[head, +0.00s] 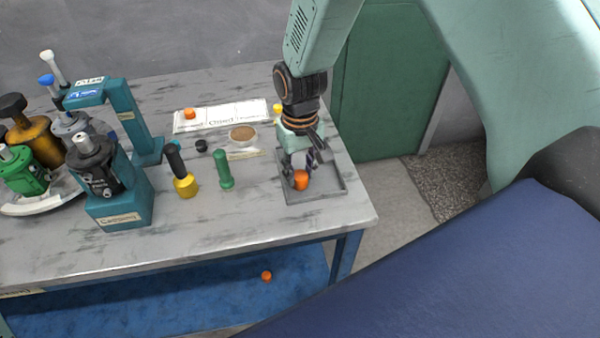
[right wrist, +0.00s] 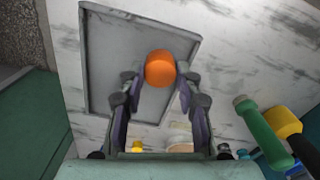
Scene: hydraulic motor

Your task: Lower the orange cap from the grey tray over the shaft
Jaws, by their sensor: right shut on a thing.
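The orange cap (head: 301,181) is at the grey tray (head: 328,194), near the table's right end. My right gripper (head: 299,168) reaches down over the tray and is shut on this cap. In the right wrist view the cap (right wrist: 160,68) sits between the fingertips (right wrist: 160,77), with the tray (right wrist: 112,65) behind it. I cannot tell whether the cap touches the tray floor. A dark motor (head: 95,168) with a light grey shaft (head: 83,139) on top stands upright in the teal clamping stand at left. My left gripper is not in view.
A teal press arm (head: 125,105) rises behind the dark motor. A white labelled board (head: 220,115) holds another orange cap (head: 190,114). One more orange cap (head: 267,276) lies on the blue lower shelf.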

